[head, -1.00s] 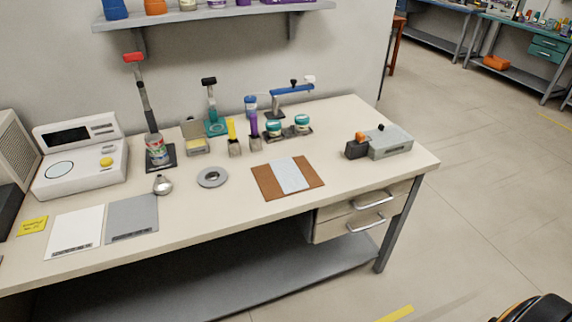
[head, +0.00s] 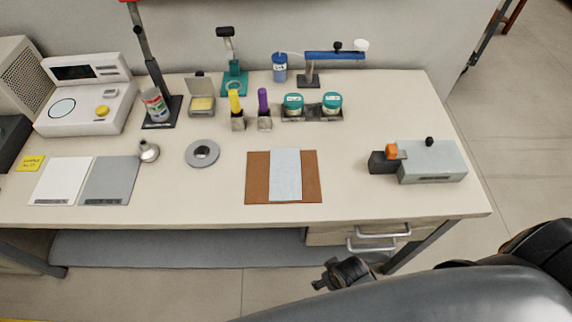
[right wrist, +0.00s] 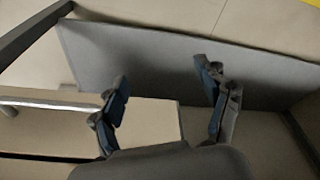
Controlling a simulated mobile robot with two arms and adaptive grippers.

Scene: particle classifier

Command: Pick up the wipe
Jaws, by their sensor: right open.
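The wipe (head: 286,176), a pale blue-white flat strip, lies on a brown mat (head: 258,180) near the middle of the bench in the head view. My right gripper (head: 322,277) shows at the lower edge of the head view, in front of the bench's front edge and apart from the wipe. The right wrist view shows its two fingers spread with nothing between them (right wrist: 163,80). The wipe is not visible in the right wrist view. My left gripper is not in view.
A grey box with an orange part (head: 432,166) stands right of the mat. A grey ring (head: 203,160) lies to its left. Two teal-lidded jars (head: 293,108) stand behind it. Drawer handles (head: 384,234) stick out under the bench front. The bench between mat and grey box is clear.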

